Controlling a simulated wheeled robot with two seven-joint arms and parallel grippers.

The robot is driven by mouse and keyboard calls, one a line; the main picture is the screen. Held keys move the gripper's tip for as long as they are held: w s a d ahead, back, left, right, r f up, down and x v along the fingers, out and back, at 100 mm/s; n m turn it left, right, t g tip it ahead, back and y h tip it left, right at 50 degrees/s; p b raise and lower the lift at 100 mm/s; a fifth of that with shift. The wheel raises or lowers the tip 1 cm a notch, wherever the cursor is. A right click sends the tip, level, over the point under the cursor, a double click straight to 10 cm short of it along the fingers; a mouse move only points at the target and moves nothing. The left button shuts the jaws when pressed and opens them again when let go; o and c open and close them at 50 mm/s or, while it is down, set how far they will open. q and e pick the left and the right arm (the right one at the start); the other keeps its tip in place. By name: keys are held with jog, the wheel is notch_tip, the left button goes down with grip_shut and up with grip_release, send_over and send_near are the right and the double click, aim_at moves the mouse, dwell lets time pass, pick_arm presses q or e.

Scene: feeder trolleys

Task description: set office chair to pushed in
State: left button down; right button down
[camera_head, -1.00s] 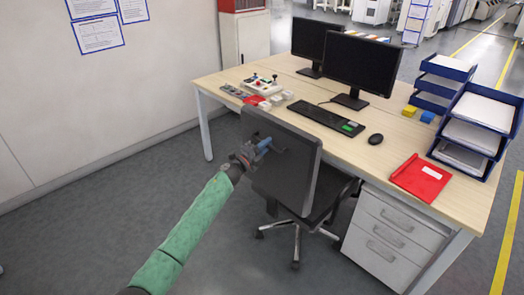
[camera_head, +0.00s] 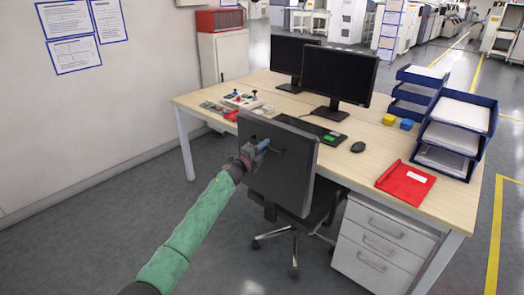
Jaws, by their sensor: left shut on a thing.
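The office chair (camera_head: 290,183) stands at the front edge of the desk, its dark backrest towards me. Its seat shows partly below the backrest, near the desk's drawer side, and its grey wheeled base (camera_head: 293,245) is on the floor. My left gripper (camera_head: 262,148) is at the upper left of the backrest, shut on the chair's back. The fingertips are small and partly hidden against the dark backrest. The desk (camera_head: 400,150) has a light wood top. My right gripper is not in view.
A white drawer unit (camera_head: 375,245) stands under the desk, right of the chair. The desk top holds two monitors (camera_head: 338,76), a keyboard, a mouse (camera_head: 358,147), a red folder (camera_head: 405,182) and blue paper trays (camera_head: 460,125). Floor left of the chair is clear.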

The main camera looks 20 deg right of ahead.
pick_arm(q)
jog(key=shift+r, duration=0.1)
jog(key=c, duration=1.8)
grip_release()
jog(key=shift+d, duration=0.1)
jog(key=shift+o, duration=0.4)
jog(key=shift+w, duration=0.1)
jog(key=shift+s+a+f, duration=0.25)
jog(key=shift+a, duration=0.05)
jog(key=v, duration=0.7)
